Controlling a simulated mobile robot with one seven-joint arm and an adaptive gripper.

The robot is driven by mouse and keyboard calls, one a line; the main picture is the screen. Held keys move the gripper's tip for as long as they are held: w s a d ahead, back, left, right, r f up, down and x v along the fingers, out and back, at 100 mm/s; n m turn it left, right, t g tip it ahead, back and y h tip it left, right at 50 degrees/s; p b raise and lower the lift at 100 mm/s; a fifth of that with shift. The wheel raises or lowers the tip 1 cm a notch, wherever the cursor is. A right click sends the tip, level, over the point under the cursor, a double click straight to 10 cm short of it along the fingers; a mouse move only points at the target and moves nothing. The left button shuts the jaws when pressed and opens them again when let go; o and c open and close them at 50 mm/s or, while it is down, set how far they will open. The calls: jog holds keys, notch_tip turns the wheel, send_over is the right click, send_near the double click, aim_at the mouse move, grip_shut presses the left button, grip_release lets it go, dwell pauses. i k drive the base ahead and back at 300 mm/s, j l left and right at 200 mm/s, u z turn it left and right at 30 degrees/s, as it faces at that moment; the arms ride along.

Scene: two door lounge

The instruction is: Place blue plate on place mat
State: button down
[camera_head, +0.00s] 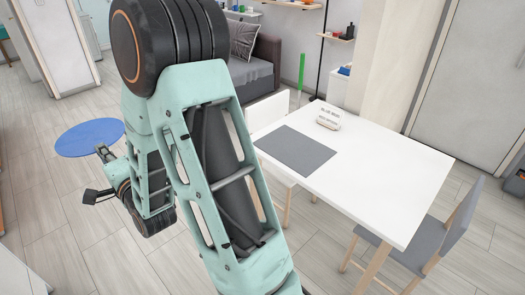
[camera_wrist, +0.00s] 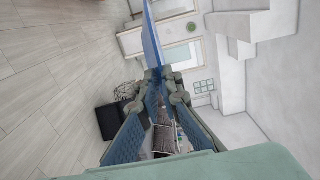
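The blue plate (camera_head: 88,137) is a round disc held off the floor at the left of the head view. It shows nearly edge-on as a thin blue strip in the wrist view (camera_wrist: 152,38). My gripper (camera_wrist: 161,76) is shut on the plate's edge, its fingertips meeting at the plate's near end. The grey rectangular place mat (camera_head: 295,151) lies flat and bare on the white table (camera_head: 385,165). The plate is well to the left of the mat and apart from it. My arm covers part of the floor between them.
A dark sofa (camera_head: 250,75) stands behind. Open floor lies around the plate.

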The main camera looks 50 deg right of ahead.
aim_at(294, 148)
jog(key=i, duration=2)
jog(key=i+j+z, duration=0.15)
jog(key=i+z, duration=0.3)
jog(key=i, duration=0.2)
jog(key=z, duration=3.75)
